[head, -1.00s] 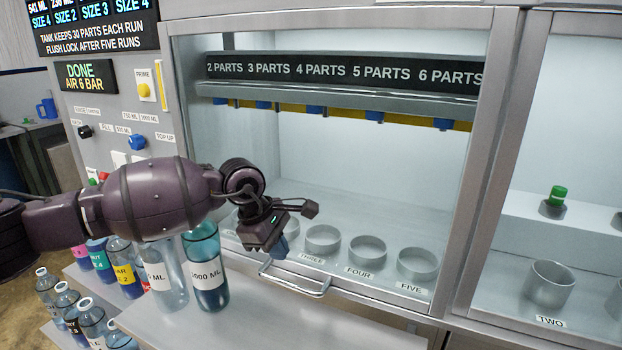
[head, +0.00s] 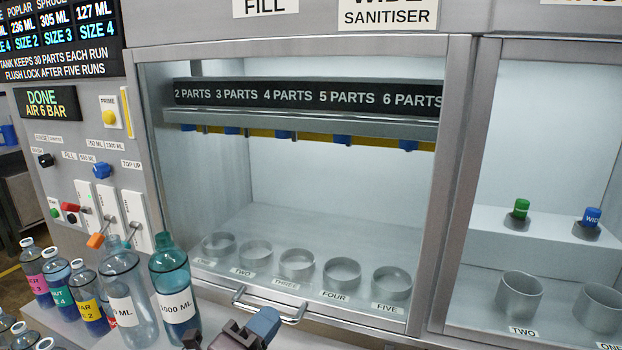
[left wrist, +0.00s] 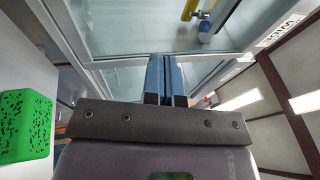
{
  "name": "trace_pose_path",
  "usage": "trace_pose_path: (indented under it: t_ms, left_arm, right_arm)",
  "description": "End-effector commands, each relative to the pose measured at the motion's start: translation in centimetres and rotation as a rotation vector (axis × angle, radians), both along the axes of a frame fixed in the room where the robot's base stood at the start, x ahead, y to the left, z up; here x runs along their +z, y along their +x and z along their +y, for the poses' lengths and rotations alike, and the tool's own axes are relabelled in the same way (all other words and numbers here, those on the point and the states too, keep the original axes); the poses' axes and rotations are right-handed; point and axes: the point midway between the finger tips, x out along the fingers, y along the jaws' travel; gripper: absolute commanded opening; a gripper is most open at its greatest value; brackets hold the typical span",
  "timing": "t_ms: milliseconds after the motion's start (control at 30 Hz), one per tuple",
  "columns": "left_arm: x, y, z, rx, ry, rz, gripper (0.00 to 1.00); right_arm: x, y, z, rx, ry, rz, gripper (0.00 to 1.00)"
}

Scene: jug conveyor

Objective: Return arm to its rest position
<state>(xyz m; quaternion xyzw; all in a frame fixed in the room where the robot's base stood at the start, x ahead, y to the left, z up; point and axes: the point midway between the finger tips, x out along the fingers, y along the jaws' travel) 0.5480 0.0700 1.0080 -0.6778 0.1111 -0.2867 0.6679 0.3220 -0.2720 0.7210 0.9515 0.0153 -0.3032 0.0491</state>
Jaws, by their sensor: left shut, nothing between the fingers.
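My left gripper (head: 264,322) shows at the bottom of the head view, below the metal door handle (head: 270,309) of the fill cabinet. Its blue fingers are together with nothing between them. The closed fingers also show in the left wrist view (left wrist: 165,78). The dark purple arm behind it is mostly out of the head view. My right gripper is in neither view.
A teal 1000 ML jug (head: 174,290) and a clear jug (head: 127,298) stand on the ledge left of the gripper. Several labelled bottles stand further left. The cabinet holds a row of rings (head: 297,264) behind its glass. A green perforated block (left wrist: 25,126) shows in the left wrist view.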

Motion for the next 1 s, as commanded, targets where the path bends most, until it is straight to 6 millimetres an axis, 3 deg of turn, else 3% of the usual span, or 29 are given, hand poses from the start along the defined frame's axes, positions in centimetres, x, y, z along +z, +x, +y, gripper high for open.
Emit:
trace_pose_path:
  t_ms: [167, 267, 367, 500, 700, 1000]
  left_arm:
    - [-4.7, -1.8, 6.3, 0.267, -0.282, 0.358, 0.0]
    - [-7.9, -3.8, 9.8, 0.419, -0.427, 0.554, 0.0]
    - [-11.2, -6.8, 12.9, 0.573, -0.563, 0.747, 0.0]
    - [-15.6, -12.4, 16.5, 0.795, -0.739, 1.011, 0.0]
    - [-19.1, -20.0, 19.1, 1.039, -0.907, 1.285, 0.0]
    - [-20.8, -27.3, 20.3, 1.252, -1.028, 1.508, 0.0]
  right_arm:
    - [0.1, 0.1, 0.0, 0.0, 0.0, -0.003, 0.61]
    - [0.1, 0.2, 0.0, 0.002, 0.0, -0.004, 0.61]
    - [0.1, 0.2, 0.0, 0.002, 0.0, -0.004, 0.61]
    - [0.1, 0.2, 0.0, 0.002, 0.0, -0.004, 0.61]
    - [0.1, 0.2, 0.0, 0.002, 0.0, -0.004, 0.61]
    - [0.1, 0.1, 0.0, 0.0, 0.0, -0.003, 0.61]
